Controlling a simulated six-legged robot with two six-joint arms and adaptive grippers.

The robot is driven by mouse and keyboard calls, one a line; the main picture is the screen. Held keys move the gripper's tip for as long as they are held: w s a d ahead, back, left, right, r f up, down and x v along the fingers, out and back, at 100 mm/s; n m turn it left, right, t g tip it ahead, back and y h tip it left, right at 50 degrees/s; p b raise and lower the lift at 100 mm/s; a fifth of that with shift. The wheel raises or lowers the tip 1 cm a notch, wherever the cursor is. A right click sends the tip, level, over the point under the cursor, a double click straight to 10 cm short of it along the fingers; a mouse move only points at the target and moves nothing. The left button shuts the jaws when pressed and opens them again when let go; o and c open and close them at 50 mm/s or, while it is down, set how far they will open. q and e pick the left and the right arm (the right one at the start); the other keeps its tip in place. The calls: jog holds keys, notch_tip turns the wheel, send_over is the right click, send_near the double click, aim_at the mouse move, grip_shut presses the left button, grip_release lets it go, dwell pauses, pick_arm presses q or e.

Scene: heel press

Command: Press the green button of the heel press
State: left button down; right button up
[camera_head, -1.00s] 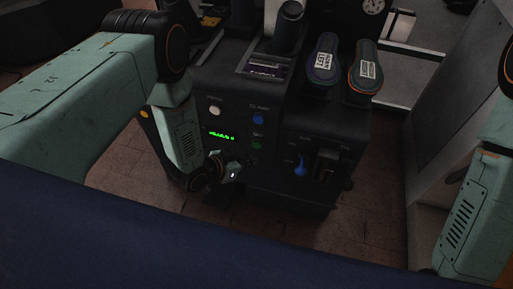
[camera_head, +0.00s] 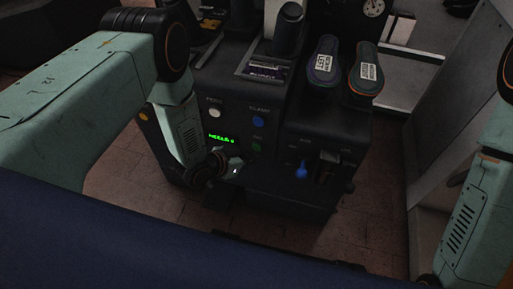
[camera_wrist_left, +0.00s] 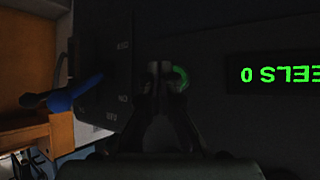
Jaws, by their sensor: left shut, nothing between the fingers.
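The heel press (camera_head: 275,190) is a dark machine in the middle of the head view. Its green button (camera_head: 257,146) sits on the front panel below a blue button (camera_head: 258,121) and right of a lit green display (camera_head: 221,138). My left gripper (camera_head: 236,168) is shut and empty, just below and left of the green button in the head view. In the left wrist view the shut fingers (camera_wrist_left: 166,70) cover part of the green button (camera_wrist_left: 181,77), leaving a green arc visible. I cannot tell whether they touch it. My right gripper is out of view.
A white button (camera_head: 215,113) is at the panel's upper left. A blue lever (camera_head: 301,170) projects from the right part of the press; it also shows in the left wrist view (camera_wrist_left: 62,97). Two shoe-shaped pieces (camera_head: 324,62) stand on top.

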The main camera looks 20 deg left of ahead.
pick_arm(q)
jog(key=shift+w, duration=0.15)
dwell(0.7)
jog(key=shift+w, duration=0.3)
